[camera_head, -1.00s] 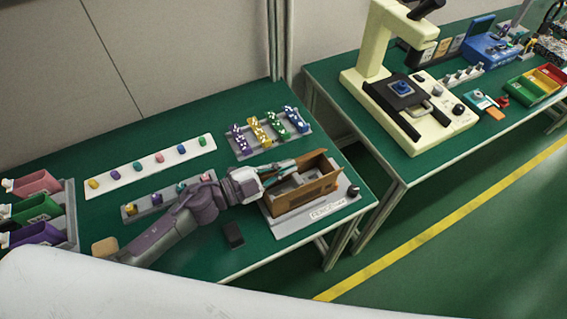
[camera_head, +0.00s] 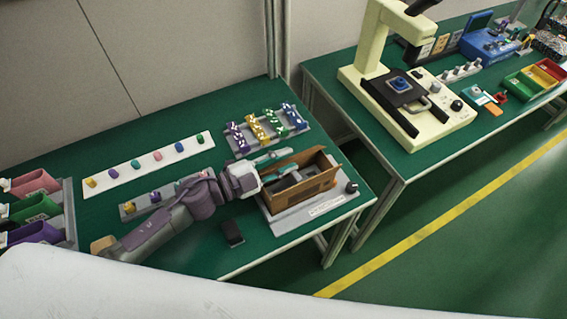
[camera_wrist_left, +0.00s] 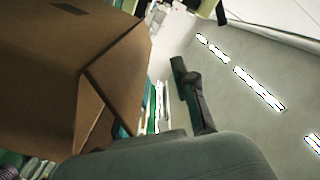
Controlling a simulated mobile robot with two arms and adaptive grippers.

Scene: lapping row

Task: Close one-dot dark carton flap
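The brown open-topped carton (camera_head: 304,195) stands on a grey base plate (camera_head: 292,222) near the right end of the left table. Its raised flaps show at the top, and pale and dark parts show inside. My left gripper (camera_head: 280,165) reaches over the carton's left end with its teal fingers apart and nothing seen between them. In the left wrist view the carton (camera_wrist_left: 60,70) fills the left side, with a slanted flap (camera_wrist_left: 118,85) close to the gripper. One dark finger (camera_wrist_left: 190,90) stands clear at right; the other is mostly hidden. I cannot make out flap dots. My right gripper is not in view.
A rack of coloured pieces (camera_head: 268,131) stands behind the carton, and a white strip with coloured knobs (camera_head: 150,162) lies to the left. A dark block (camera_head: 232,233) lies in front. A black knob (camera_head: 352,187) sits at the plate's right corner.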

